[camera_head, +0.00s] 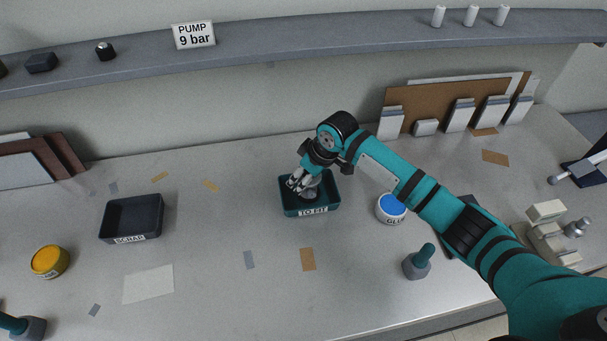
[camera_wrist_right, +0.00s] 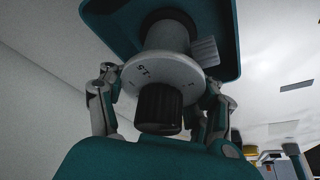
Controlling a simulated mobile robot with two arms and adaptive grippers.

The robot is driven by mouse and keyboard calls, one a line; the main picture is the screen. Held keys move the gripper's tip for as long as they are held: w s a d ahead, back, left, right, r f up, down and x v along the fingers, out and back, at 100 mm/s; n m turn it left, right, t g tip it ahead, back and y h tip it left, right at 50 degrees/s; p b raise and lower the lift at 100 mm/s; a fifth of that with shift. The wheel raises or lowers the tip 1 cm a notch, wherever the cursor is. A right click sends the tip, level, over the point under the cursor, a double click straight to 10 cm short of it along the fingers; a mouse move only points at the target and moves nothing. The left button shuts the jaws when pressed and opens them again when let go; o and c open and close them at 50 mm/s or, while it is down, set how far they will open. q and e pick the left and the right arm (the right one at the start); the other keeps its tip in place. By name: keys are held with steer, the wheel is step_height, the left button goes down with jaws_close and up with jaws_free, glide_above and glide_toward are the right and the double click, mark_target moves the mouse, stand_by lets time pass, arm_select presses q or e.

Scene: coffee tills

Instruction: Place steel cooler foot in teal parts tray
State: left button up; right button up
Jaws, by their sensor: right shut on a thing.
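My right gripper (camera_head: 308,190) points down into the teal parts tray (camera_head: 313,212), labelled "TO FIT". It is shut on a grey part that I take to be the steel cooler foot (camera_head: 313,193). In the right wrist view, the foot (camera_wrist_right: 160,75) has a pale round flange with small markings, a dark grey stem and a black ribbed end. The fingers are on both sides of the flange. The tray (camera_wrist_right: 228,40) shows behind it, with a small light grey block beside the stem. I cannot tell whether the foot touches the tray floor. My left gripper is out of view.
A dark scrap tray (camera_head: 132,218) and a yellow tin (camera_head: 50,261) are at left.

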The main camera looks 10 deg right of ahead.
steer(key=o, duration=1.7)
steer(key=shift+f, duration=0.1)
steer(key=b+v, duration=0.1)
steer(key=v, duration=1.1)
steer(key=shift+b, duration=0.35)
